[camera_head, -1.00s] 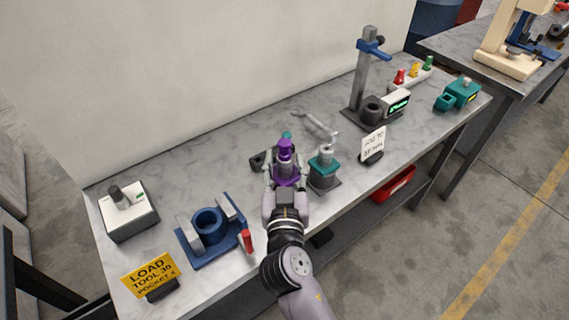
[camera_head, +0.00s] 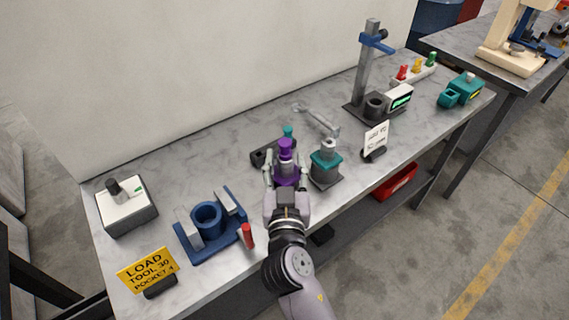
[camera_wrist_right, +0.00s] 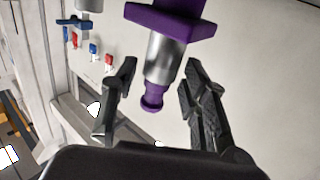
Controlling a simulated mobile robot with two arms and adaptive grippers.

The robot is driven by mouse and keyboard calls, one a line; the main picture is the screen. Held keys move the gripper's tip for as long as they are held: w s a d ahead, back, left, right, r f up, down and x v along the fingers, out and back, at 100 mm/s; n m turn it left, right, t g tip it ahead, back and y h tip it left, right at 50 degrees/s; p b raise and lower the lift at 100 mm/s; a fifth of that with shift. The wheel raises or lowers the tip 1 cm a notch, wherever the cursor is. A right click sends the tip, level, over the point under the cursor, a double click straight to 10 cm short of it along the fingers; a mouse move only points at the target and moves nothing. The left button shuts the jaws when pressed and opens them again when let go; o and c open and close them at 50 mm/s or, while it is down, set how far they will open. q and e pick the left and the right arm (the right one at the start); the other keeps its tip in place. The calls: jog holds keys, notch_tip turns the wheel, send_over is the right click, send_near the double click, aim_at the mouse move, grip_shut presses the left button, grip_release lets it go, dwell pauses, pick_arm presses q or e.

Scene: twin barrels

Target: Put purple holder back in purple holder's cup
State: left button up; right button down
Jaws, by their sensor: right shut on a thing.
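The purple holder (camera_head: 286,150) stands upright at the table's front middle, between the fingers of my right gripper (camera_head: 285,178). My right gripper is shut on it. In the right wrist view the holder (camera_wrist_right: 167,60) shows a wide purple flange, a silver body and a small purple knob. One dark finger of my right gripper (camera_wrist_right: 157,97) is on each side of it. Whether the holder's underside touches anything is hidden by the gripper. A dark block (camera_head: 259,157) lies just behind and left of it; I cannot tell whether this is its cup. My left gripper is not in view.
A teal holder (camera_head: 326,160) in a grey stand is close on the right. A wrench-like tool (camera_head: 318,120) lies behind. A blue fixture (camera_head: 207,222) and a yellow sign (camera_head: 147,268) are left. A grey post stand (camera_head: 368,70) and white sign (camera_head: 376,138) are right.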

jog(key=shift+a+f+b, duration=0.15)
jog(key=shift+f+b, duration=1.15)
jog(key=shift+b, duration=0.25)
jog(key=c, duration=1.3)
grip_release()
jog(key=shift+r, duration=0.1)
jog(key=o, duration=0.4)
jog(key=shift+d+m, duration=0.2)
jog(key=shift+m, duration=0.1)
jog(key=shift+o, duration=0.3)
jog(key=shift+a, duration=0.25)
jog(key=s+d, duration=0.1)
jog(key=s, duration=0.7)
jog(key=shift+f+n, duration=0.4)
jog(key=shift+d, duration=0.1)
